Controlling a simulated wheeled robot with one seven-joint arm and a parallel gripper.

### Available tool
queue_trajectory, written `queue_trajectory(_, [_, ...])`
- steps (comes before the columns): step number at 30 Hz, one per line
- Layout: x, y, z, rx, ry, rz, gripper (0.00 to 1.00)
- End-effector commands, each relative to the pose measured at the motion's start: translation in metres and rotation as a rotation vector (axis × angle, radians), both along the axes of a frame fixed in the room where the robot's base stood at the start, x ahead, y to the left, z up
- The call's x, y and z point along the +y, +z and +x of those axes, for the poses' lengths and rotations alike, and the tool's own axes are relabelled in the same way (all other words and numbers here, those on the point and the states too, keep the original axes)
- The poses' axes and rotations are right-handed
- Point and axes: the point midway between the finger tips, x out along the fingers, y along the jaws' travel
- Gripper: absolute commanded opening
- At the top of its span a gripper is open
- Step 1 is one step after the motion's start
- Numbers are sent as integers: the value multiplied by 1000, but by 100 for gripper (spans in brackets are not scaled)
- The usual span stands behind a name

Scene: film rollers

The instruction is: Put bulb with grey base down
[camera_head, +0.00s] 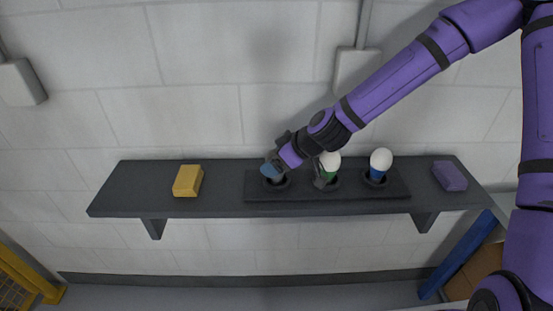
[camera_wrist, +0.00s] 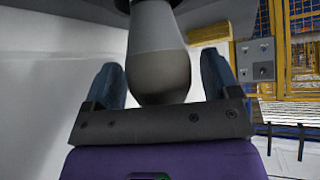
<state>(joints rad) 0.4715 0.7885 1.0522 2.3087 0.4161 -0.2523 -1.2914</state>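The bulb with the grey base (camera_wrist: 158,55) is between my gripper's two blue fingers in the wrist view. Its wide end faces my palm, and its far end meets a dark ring at the top of the picture. Narrow gaps show between the bulb and both fingers. In the head view my gripper (camera_head: 272,170) is over the left socket (camera_head: 277,184) of the dark holder (camera_head: 307,195) and hides that bulb. It also shows in the wrist view (camera_wrist: 162,85), looking open around the bulb. Whether the bulb is fully seated cannot be told.
A green-based bulb (camera_head: 330,162) stands in the middle socket, close beside my gripper, and a blue-based bulb (camera_head: 381,161) in the right one. A yellow block (camera_head: 187,181) and a purple block (camera_head: 450,176) lie on the shelf (camera_head: 130,192). The wall is close behind.

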Motion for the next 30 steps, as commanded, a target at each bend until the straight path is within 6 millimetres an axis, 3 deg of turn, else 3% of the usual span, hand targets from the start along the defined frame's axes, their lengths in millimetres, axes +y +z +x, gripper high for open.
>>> queue_trajectory(10, [-5,9,-2,-2,0,0,82])
queue_trajectory(30, [-60,70,-32,-1,-2,1,82])
